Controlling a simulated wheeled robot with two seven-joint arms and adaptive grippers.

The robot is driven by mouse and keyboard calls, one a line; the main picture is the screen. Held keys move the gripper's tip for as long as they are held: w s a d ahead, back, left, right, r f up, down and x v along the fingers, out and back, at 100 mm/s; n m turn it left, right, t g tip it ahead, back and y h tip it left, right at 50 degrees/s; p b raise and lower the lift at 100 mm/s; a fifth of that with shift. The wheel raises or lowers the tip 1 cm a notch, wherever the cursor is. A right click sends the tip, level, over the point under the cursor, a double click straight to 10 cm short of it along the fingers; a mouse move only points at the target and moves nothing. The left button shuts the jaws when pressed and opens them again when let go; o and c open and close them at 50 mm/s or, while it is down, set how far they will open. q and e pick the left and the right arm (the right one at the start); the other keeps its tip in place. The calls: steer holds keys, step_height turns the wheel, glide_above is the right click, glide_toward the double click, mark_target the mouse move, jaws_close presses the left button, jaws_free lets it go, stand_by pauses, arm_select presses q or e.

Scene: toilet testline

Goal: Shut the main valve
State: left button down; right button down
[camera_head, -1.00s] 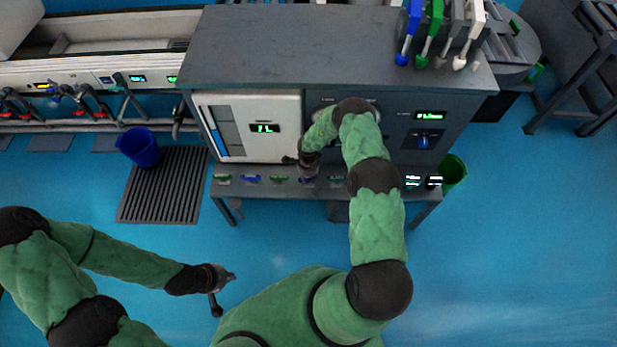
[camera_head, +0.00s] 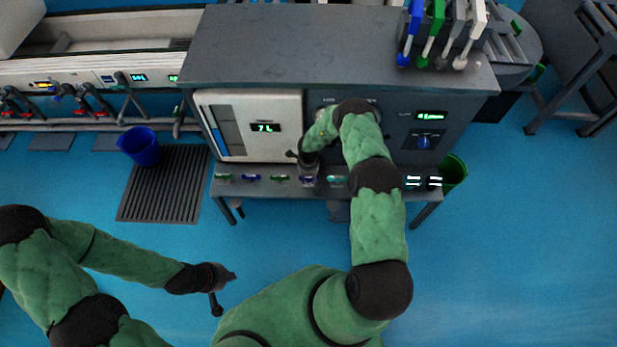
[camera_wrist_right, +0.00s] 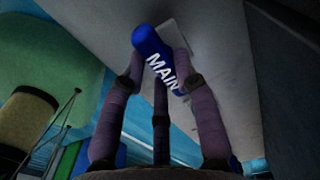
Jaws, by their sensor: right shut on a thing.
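The main valve's blue handle, marked MAIN (camera_wrist_right: 160,66), shows in the right wrist view between the fingers of my right gripper. The gripper is shut on it.
A blue bucket (camera_head: 138,146) stands left, a green bucket (camera_head: 454,170) right. The right floor is clear.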

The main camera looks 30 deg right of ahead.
steer(key=c, duration=0.9)
jaws_free()
steer(key=shift+c, duration=0.2)
steer(key=shift+r, duration=0.15)
step_height(320, 180, up, 12)
